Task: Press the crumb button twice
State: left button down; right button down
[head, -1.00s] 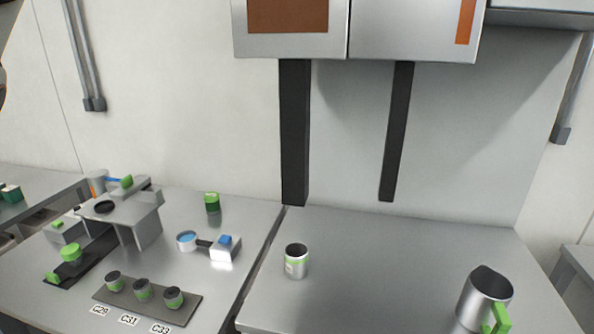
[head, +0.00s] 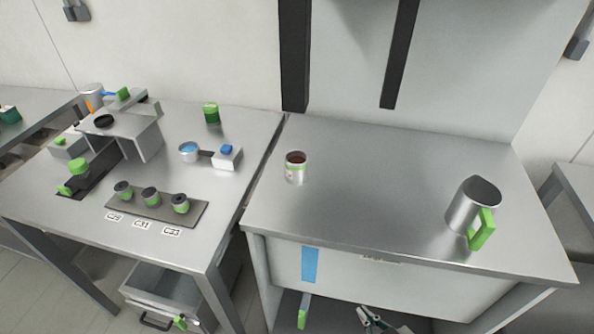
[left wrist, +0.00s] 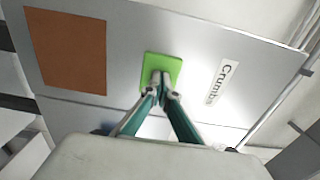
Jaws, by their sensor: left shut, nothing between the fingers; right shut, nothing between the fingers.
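In the left wrist view, the crumb button is a green square (left wrist: 173,64) on a grey panel, beside a white label reading "Crumbs" (left wrist: 221,83). My left gripper (left wrist: 161,80) is shut and empty. Its tips overlap the lower left part of the button; I cannot tell whether they touch it. The button and my left gripper are not in the head view. My right gripper (head: 370,318) is shut and empty at the bottom of the head view, low in front of the right-hand table, partly cut off by the frame edge.
A brown square (left wrist: 68,52) is on the same panel. In the head view, a metal jug with a green handle (head: 472,206) and a can with brown contents (head: 296,168) stand on the right-hand table (head: 375,190). A rack of small cups (head: 188,217) is on the left table.

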pick_arm(q)
jog(key=b+v, duration=0.5)
jog(key=v, duration=0.2)
dwell(0.6)
jog(key=shift+s, duration=0.1)
dwell(0.4)
